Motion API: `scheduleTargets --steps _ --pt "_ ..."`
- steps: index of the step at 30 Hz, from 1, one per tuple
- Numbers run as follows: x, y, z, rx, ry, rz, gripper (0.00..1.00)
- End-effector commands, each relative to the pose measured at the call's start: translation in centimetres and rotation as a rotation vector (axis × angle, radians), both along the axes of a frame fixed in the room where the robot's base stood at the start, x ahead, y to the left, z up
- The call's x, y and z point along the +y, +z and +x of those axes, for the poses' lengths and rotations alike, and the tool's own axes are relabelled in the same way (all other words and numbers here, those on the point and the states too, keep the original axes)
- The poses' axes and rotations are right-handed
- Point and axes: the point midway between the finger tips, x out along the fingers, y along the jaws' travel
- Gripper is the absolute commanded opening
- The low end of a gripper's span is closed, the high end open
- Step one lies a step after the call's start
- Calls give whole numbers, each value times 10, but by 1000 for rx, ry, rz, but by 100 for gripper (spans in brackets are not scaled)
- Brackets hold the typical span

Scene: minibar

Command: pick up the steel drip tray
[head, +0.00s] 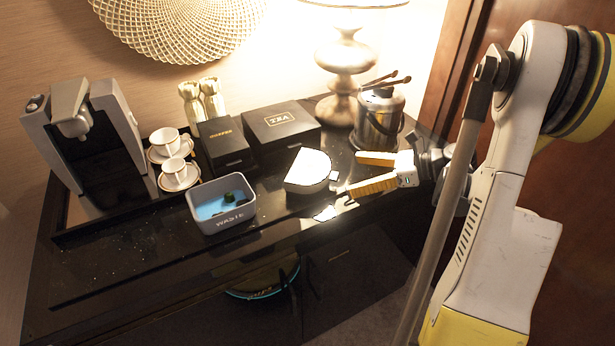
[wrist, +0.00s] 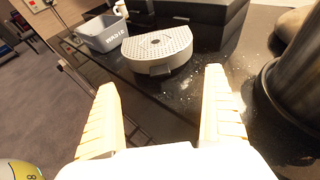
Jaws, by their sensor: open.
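The steel drip tray (head: 310,170) is a pale, half-round piece with a flat top, lying on the dark counter right of the waste bin. In the wrist view the drip tray (wrist: 157,48) shows a perforated top with a slot and a small tab on its near side. My gripper (head: 352,175) is open and empty, just right of the tray, with its yellow fingers pointing left toward it. In the wrist view my gripper (wrist: 162,85) has its two fingers wide apart, and the tray lies beyond the fingertips, apart from them.
A grey waste bin (head: 222,207) with small items stands left of the tray. The tea box (head: 283,122) and coffee box (head: 222,143) are behind. A steel ice bucket (head: 379,122) with tongs stands close behind my gripper. The counter's front edge is near.

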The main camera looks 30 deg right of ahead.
Motion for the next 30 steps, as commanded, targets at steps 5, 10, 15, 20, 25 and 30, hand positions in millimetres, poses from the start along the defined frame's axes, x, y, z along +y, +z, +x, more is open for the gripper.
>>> scheduleTargets --steps 5,10,15,20,25,30 --pt "11 -7 10 0 1 -1 100" --pt "29 -15 26 0 5 -2 100" --pt "44 -22 41 0 2 -2 100" --pt "47 -22 44 1 0 -2 100" --pt "47 -21 43 0 -1 -2 88" --pt "47 -21 43 0 1 -3 36"
